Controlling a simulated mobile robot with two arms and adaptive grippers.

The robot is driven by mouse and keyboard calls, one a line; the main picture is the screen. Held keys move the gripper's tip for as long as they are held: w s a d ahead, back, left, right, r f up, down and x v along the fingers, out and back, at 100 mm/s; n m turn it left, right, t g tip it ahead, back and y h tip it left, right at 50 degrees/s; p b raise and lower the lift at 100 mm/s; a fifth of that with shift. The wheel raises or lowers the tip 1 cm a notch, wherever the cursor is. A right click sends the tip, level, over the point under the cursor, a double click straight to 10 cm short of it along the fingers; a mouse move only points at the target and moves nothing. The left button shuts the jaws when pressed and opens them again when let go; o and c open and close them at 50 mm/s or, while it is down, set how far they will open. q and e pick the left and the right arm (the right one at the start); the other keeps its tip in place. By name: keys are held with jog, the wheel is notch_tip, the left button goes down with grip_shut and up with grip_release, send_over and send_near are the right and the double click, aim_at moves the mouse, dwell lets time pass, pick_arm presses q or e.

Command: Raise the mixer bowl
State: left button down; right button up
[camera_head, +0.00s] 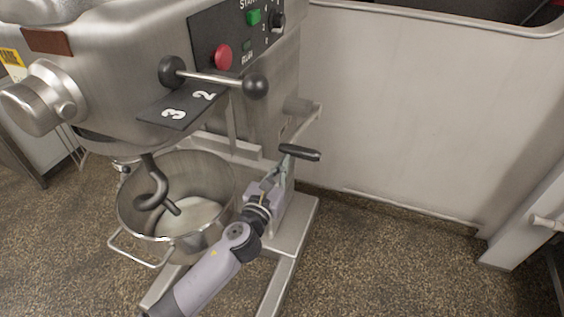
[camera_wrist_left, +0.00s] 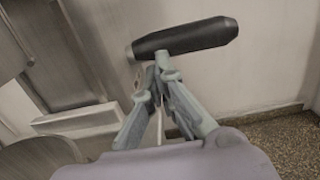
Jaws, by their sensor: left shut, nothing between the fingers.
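The steel mixer bowl (camera_head: 190,185) sits low under the mixer head, with the dough hook (camera_head: 153,188) hanging into it. A black lever handle (camera_head: 299,152) sticks out at the mixer's right side. In the left wrist view this black handle (camera_wrist_left: 187,38) lies across the top, just beyond my fingertips. My left gripper (camera_head: 277,176) is shut and empty, just below the handle; its fingers (camera_wrist_left: 157,80) meet near the handle's underside. I cannot tell whether they touch it. My right gripper is not in view.
The mixer head (camera_head: 110,60) carries a speed lever with a black ball (camera_head: 256,86), a red button (camera_head: 223,57) and a green button (camera_head: 253,17). A pale steel cabinet (camera_head: 410,110) stands close behind on the right. The speckled floor (camera_head: 380,260) is clear at the right front.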

pick_arm(q)
jog(key=w+d+r+p, duration=0.2)
jog(key=w+r+p, duration=0.4)
jog(key=r+p, duration=0.3)
jog(key=w+d+r+p, duration=0.2)
jog(key=w+r+p, duration=0.4)
jog(key=r+p, duration=0.3)
notch_tip(320, 180, up, 5)
jog(key=shift+f, duration=0.15)
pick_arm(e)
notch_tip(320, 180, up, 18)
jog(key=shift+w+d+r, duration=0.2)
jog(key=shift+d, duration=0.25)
pick_arm(q)
jog(key=shift+w, duration=0.1)
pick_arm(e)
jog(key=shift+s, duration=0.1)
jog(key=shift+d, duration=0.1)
